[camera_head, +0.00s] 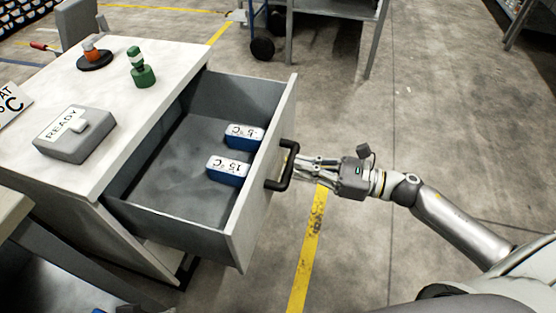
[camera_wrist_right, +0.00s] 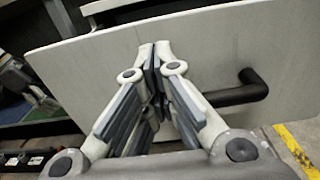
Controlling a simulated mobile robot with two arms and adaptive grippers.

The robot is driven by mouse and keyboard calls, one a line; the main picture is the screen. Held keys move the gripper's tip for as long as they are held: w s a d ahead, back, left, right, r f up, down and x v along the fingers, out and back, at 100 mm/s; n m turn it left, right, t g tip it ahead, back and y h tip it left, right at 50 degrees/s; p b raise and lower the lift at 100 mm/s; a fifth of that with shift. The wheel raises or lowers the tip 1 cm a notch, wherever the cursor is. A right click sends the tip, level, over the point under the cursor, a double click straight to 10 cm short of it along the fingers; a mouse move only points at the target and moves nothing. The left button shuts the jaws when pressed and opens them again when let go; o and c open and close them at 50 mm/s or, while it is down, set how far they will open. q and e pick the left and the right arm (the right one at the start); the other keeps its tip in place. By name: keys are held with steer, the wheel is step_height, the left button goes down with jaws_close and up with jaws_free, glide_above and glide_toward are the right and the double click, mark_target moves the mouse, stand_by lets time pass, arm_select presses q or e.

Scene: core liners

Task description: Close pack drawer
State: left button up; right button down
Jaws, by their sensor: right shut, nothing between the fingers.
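The pack drawer (camera_head: 262,200) stands pulled well out of a white-topped cabinet (camera_head: 110,110). Two blue packs with white labels lie inside near its front panel, a rear one (camera_head: 243,137) and a nearer one (camera_head: 229,171). A black bar handle (camera_head: 287,166) is on the panel's outer face; it also shows in the right wrist view (camera_wrist_right: 240,90). My right gripper (camera_head: 302,167) is shut and empty just outside the panel, beside the handle. In the right wrist view its fingertips (camera_wrist_right: 154,52) are together in front of the panel; whether they touch it I cannot tell. My left gripper is not in view.
On the cabinet top are a grey READY box (camera_head: 75,135), a green object (camera_head: 141,70) and an orange object on a dark disc (camera_head: 95,57). The floor right of the drawer is open, with a yellow line (camera_head: 308,250). A metal table (camera_head: 335,8) stands behind.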

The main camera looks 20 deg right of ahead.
mark_target(266, 158)
steer(key=x, duration=0.5)
steer(key=shift+w+a, duration=0.15)
steer(key=shift+a, duration=0.05)
steer(key=shift+w+a, duration=0.2)
steer(key=shift+a, duration=0.05)
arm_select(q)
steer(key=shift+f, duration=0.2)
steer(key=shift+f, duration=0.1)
arm_select(e)
steer(key=shift+a, duration=0.1)
steer(key=shift+w+a, duration=0.35)
steer(key=shift+a, duration=0.1)
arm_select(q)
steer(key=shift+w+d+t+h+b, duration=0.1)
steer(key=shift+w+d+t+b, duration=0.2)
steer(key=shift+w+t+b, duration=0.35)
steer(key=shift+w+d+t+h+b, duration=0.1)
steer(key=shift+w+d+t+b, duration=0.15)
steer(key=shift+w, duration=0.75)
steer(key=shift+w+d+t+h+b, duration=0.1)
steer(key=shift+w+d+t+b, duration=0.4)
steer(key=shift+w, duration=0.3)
arm_select(e)
steer(key=x, duration=2.7)
steer(key=shift+w+a+r, duration=0.2)
steer(key=shift+w+a, duration=0.05)
